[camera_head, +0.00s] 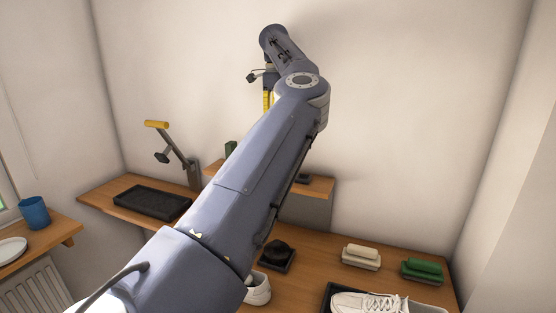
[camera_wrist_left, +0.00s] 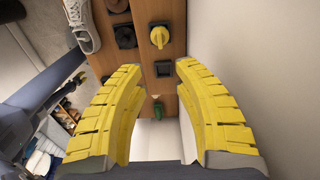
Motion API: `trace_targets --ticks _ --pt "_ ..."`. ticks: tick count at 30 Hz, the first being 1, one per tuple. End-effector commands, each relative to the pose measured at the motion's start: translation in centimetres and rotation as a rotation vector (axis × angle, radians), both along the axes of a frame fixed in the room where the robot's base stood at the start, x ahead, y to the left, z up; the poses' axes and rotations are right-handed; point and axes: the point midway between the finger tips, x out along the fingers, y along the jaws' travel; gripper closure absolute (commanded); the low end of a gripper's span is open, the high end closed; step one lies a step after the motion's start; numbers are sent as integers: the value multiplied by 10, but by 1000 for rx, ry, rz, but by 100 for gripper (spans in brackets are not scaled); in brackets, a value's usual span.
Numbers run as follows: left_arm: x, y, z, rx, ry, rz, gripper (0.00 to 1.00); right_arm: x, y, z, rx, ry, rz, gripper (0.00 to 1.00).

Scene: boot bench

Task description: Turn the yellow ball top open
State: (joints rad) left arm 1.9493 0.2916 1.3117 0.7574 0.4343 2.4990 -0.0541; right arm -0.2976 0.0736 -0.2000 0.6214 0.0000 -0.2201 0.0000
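The yellow round top (camera_wrist_left: 159,36) sits on a black square base on a wooden board in the left wrist view, beyond my fingertips and near the top of the picture. In the head view my own arm hides it. My left gripper (camera_wrist_left: 160,67) has yellow ridged fingers spread wide apart, with nothing between them. The fingers are apart from the yellow top. In the head view only a bit of the left gripper (camera_head: 267,101) shows, high against the wall behind the arm.
A black tray (camera_head: 128,204) and a yellow-handled lever (camera_head: 157,124) stand at left. Cream (camera_head: 361,256) and green (camera_head: 423,270) brushes, a round black item (camera_head: 278,251) and white shoes (camera_head: 380,303) are on the bench. A blue cup (camera_head: 34,213) stands far left.

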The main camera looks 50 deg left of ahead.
Motion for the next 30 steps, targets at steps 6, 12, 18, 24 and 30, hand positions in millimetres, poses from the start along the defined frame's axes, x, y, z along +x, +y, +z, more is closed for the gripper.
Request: trace_targets --ticks 6,12,18,24,30 --pt "0 0 -43 0 4 2 70 0 -5 0 -5 1 1 56" --pt "0 0 -79 2 5 1 70 -1 -8 0 -8 2 2 56" --pt "-1 0 -111 1 5 2 70 -3 -10 0 -10 3 3 56" --pt "0 0 -131 1 3 0 70 -3 -10 0 -10 4 3 56" --pt "0 0 -142 0 1 0 70 -3 -8 0 -8 4 2 56"
